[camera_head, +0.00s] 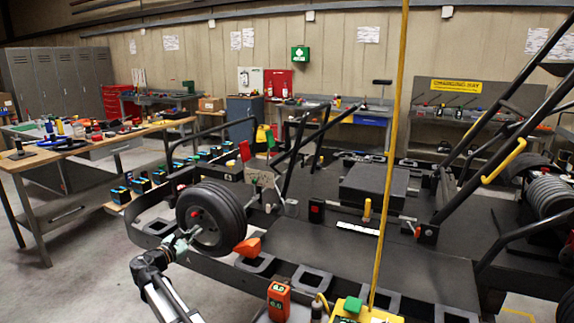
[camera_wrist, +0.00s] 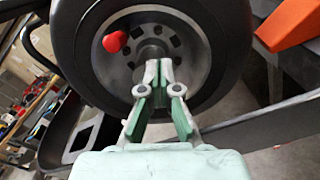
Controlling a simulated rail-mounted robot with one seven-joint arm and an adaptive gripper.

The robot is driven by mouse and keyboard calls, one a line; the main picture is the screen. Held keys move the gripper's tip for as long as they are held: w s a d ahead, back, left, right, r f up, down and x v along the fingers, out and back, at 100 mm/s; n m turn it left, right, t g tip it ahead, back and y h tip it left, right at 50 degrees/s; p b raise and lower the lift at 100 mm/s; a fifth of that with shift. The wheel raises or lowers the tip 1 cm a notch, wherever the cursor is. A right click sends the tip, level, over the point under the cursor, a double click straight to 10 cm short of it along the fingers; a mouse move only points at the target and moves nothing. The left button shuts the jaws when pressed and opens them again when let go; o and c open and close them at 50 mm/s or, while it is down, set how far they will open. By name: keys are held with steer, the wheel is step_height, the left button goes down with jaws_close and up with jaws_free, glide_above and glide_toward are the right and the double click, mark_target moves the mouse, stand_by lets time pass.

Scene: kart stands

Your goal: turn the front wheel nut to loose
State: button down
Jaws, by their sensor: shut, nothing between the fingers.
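The front wheel (camera_head: 228,204) is a black tyre with a grey rim at the left of the kart. In the wrist view the tyre (camera_wrist: 228,60) fills the upper middle. A red round knob (camera_wrist: 115,41) sits on the wheel face, left of the hub; it also shows in the head view (camera_head: 195,213). A grey hub with a central nut-like piece (camera_wrist: 152,50) is partly hidden behind my fingertips. My gripper (camera_wrist: 158,66) is shut and empty, its tips pointing at the hub. I cannot tell whether they touch it. In the head view my gripper (camera_head: 186,238) is at the wheel's lower left.
An orange wedge (camera_head: 248,246) lies right of the wheel; it also shows in the wrist view (camera_wrist: 292,22). The kart's black bumper frame (camera_head: 205,268) runs below the wheel. A yellow pole (camera_head: 388,160) stands right of centre. A workbench (camera_head: 90,145) with tools stands left.

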steer(key=shift+a, duration=0.1)
stand_by(0.3)
steer(key=shift+w+a+r+p, duration=0.25)
steer(key=shift+a+r+p, duration=0.05)
steer(key=shift+a+p, duration=0.15)
stand_by(0.3)
steer(key=shift+w+a+r, duration=0.1)
steer(key=shift+a+r, duration=0.05)
steer(key=shift+a, duration=0.1)
steer(key=shift+w+a+r+p, duration=0.1)
steer(key=shift+w+a+p, duration=0.05)
steer(key=shift+a+p, duration=0.2)
stand_by(0.4)
steer(key=shift+r, duration=0.2)
steer(key=shift+p+v, duration=0.5)
steer(key=shift+v, duration=2.45)
steer(key=shift+r, duration=0.2)
